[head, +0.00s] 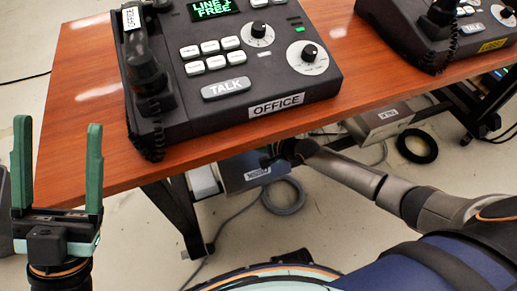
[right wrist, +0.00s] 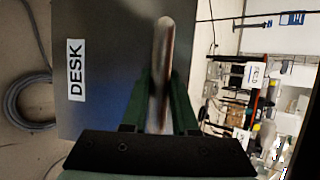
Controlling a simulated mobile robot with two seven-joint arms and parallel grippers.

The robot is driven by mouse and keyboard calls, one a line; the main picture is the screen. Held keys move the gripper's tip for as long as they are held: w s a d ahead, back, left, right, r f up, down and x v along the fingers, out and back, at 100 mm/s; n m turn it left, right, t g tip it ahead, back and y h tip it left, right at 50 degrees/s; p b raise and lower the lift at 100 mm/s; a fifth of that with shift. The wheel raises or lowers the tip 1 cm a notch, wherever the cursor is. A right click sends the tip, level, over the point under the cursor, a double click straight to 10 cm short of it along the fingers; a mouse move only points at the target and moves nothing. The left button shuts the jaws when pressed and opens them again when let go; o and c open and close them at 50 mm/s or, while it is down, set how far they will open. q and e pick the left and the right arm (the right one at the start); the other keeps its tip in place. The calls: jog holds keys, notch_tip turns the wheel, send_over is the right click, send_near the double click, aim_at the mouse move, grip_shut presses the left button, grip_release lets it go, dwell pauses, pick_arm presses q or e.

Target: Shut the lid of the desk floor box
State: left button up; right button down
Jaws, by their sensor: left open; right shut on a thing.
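The desk floor box shows under the table in the head view as a blue-grey panel (head: 240,178) with a white label. In the right wrist view this grey panel (right wrist: 105,35) carries a label reading DESK (right wrist: 77,70). A pale metal bar handle (right wrist: 163,50) stands at its right side. My right gripper (right wrist: 161,85) has its green fingers closed on both sides of this bar. In the head view the right gripper (head: 288,152) is partly hidden at the table's front edge. The lid's angle is hard to tell.
The wooden table (head: 80,120) carries an OFFICE phone (head: 235,110) and a second phone (head: 440,35). Another labelled floor box (head: 378,120) and a black ring (head: 417,146) lie beneath. A coiled grey cable (head: 283,197) lies beside the desk box. Black table legs (head: 172,212) stand close by.

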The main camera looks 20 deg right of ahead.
pick_arm(q)
jog(key=shift+d+f, duration=0.1)
jog(key=shift+f, duration=0.15)
pick_arm(e)
jog(key=shift+w, duration=0.4)
jog(key=c, duration=0.7)
grip_release()
pick_arm(q)
notch_tip(320, 180, up, 5)
jog(key=m+p, duration=0.1)
jog(key=p, duration=0.4)
jog(key=w+f+n+y, duration=0.2)
jog(key=f, duration=0.2)
jog(key=w+a+f+n+g+y+p, duration=0.1)
jog(key=w+f+n+y, duration=0.1)
jog(key=f+y, duration=0.1)
jog(key=w+f+n+g+y, duration=0.1)
jog(key=w+f+n+y, duration=0.1)
jog(key=f, duration=0.2)
jog(key=shift+w+a+f+n+y, duration=0.2)
jog(key=shift+a+f+n+y, duration=0.1)
jog(key=shift+f, duration=0.05)
jog(key=shift+w+f+g+y, duration=0.1)
jog(key=shift+f+g+y, duration=0.2)
jog(key=shift+f, duration=0.1)
pick_arm(e)
jog(key=v, duration=1.2)
jog(key=shift+s+r, duration=0.1)
jog(key=shift+s, duration=0.15)
